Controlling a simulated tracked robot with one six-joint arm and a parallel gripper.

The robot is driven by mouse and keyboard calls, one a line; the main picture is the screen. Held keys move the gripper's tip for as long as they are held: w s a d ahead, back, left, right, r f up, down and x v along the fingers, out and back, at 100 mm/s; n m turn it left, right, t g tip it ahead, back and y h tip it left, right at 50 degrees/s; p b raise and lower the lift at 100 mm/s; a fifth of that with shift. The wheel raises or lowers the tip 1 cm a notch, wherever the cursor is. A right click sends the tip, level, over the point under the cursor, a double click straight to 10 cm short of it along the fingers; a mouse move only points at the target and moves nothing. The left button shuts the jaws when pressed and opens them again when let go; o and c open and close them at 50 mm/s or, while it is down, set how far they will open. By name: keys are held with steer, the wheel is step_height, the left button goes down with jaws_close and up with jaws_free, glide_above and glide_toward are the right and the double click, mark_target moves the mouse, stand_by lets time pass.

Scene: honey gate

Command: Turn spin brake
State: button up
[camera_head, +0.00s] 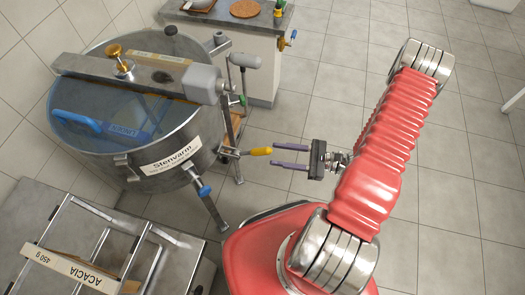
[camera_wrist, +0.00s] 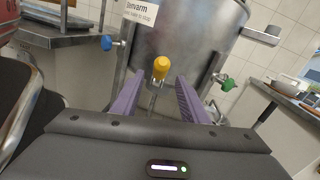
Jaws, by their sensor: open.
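The steel drum (camera_head: 180,150) stands at left with a label reading "Stenvarm" and smaller print I cannot fully read. A lever with a yellow grip (camera_head: 259,151) sticks out from its lower right side toward me; it looks like the spin brake. In the wrist view the yellow grip (camera_wrist: 161,68) points at the camera, centred between the fingertips. My gripper (camera_head: 273,155) has two purple fingers, open and roughly level with the grip. Its fingertips are at the grip's near end, with no clear contact. The fingers also show in the wrist view (camera_wrist: 160,78).
A grey crank handle (camera_head: 245,61) stands above. A steel rack (camera_head: 150,240) is at lower left, a counter (camera_head: 225,20) behind.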

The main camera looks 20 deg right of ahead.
mark_target(261, 153)
steer(key=shift+x, duration=3.35)
jaws_close()
